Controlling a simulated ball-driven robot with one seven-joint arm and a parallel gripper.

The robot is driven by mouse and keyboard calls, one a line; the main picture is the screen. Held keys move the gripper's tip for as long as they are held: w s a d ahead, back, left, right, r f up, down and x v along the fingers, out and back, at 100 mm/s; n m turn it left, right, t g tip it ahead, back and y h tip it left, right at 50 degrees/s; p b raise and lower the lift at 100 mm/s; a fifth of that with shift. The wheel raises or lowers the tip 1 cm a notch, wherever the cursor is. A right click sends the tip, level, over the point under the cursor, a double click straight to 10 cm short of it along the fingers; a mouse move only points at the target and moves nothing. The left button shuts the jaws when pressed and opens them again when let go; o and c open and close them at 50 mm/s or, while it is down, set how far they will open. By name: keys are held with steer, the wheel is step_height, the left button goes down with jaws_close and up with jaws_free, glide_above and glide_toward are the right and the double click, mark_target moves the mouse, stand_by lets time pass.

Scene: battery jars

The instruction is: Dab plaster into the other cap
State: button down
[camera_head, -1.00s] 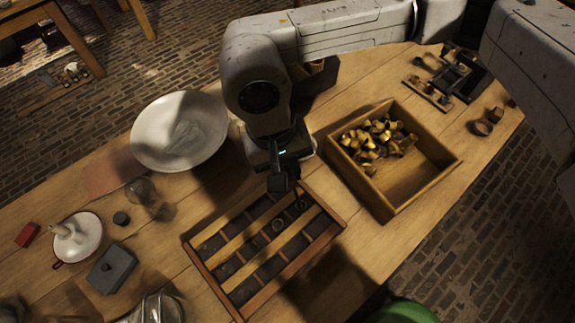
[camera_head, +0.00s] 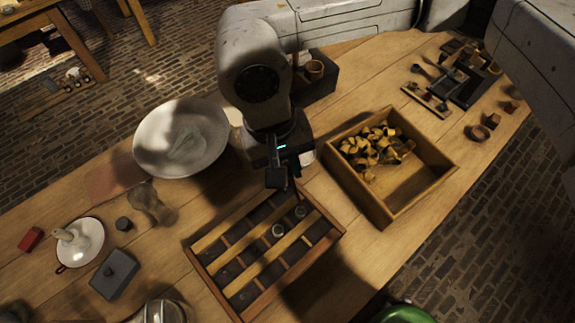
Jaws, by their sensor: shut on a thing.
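A wooden slotted tray (camera_head: 328,236) lies at the front middle of the table. Two small round caps sit in its right half: a nearer cap (camera_head: 278,231) and a farther cap (camera_head: 300,211). Both look greyish inside; I cannot tell how full each is. A wide white bowl (camera_head: 148,128) at the left holds pale grey matter that looks like plaster. My gripper (camera_head: 277,180) points down above the tray's back edge, just behind the caps. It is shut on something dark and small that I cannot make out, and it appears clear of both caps.
A wooden box (camera_head: 427,188) with brass pieces stands right of the tray. A glass vessel (camera_head: 146,199), a dark grey block (camera_head: 115,274) and a white dish (camera_head: 88,246) stand at left. Bare tabletop lies between tray and box.

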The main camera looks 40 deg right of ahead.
steer(key=shift+s+p+v, duration=0.15)
steer(key=shift+p+v, duration=0.15)
steer(key=shift+v, duration=0.65)
steer(key=shift+s+p+v, duration=0.15)
steer(key=shift+p+v, duration=0.1)
steer(key=shift+v, duration=0.65)
steer(key=shift+d, duration=0.2)
